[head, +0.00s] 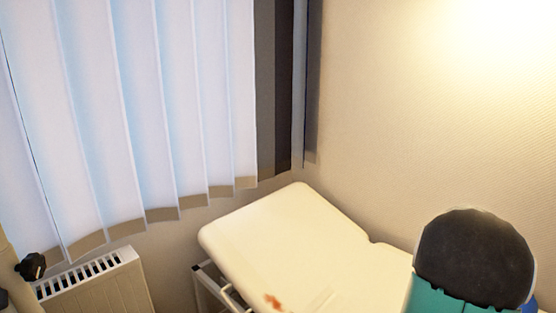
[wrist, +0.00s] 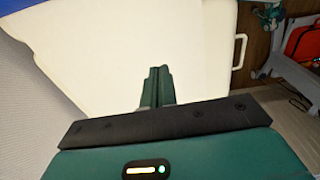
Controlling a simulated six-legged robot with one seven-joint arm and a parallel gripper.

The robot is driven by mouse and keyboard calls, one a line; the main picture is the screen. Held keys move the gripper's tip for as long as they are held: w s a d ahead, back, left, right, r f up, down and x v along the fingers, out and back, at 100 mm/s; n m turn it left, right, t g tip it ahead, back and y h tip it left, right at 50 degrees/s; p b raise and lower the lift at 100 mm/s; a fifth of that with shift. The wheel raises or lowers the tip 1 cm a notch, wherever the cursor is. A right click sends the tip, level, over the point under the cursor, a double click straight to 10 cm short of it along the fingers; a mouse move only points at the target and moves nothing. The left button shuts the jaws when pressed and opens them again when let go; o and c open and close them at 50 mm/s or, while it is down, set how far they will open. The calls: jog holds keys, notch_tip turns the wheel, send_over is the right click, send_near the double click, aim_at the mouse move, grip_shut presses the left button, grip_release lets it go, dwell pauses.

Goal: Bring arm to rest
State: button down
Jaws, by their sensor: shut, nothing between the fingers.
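My gripper (wrist: 157,86) shows in the wrist view, with its two green fingers side by side and shut with nothing between them. Behind the fingers is the pale padded top of an examination couch (wrist: 95,50). I cannot tell how far the fingers are from it. In the head view the couch (head: 290,245) stands in the corner, with a small reddish stain near its lower edge. A black and teal rounded part of my arm covers the lower right of the head view. The gripper's fingers do not show in that view.
A white radiator (head: 95,285) with a dark knob stands below the vertical blinds (head: 130,110) at left. A plain wall (head: 430,120) is behind the couch. The wrist view shows a white side handle (wrist: 239,51), a grey frame and an orange-red bag (wrist: 302,50) at right.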

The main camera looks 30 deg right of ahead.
jog(key=w+a+r+t, duration=0.1)
jog(key=w+a+r, duration=0.3)
jog(key=a, duration=0.4)
jog(key=w+a+r+m, duration=0.1)
jog(key=w+a+r, duration=0.3)
jog(key=a, duration=0.5)
jog(key=w+a+r+t, duration=0.1)
jog(key=w+a+r, duration=0.35)
jog(key=a, duration=0.35)
jog(key=s+a+r+m+t, duration=0.1)
jog(key=s+a+r, duration=0.1)
jog(key=a, duration=0.9)
jog(key=s+a+r+t, duration=0.1)
jog(key=s+a, duration=0.4)
jog(key=a, duration=0.7)
jog(key=shift+s+r+m+t+y, duration=0.2)
jog(key=shift+r+m+t+y, duration=0.2)
jog(key=shift+t, duration=0.1)
jog(key=shift+d, duration=0.1)
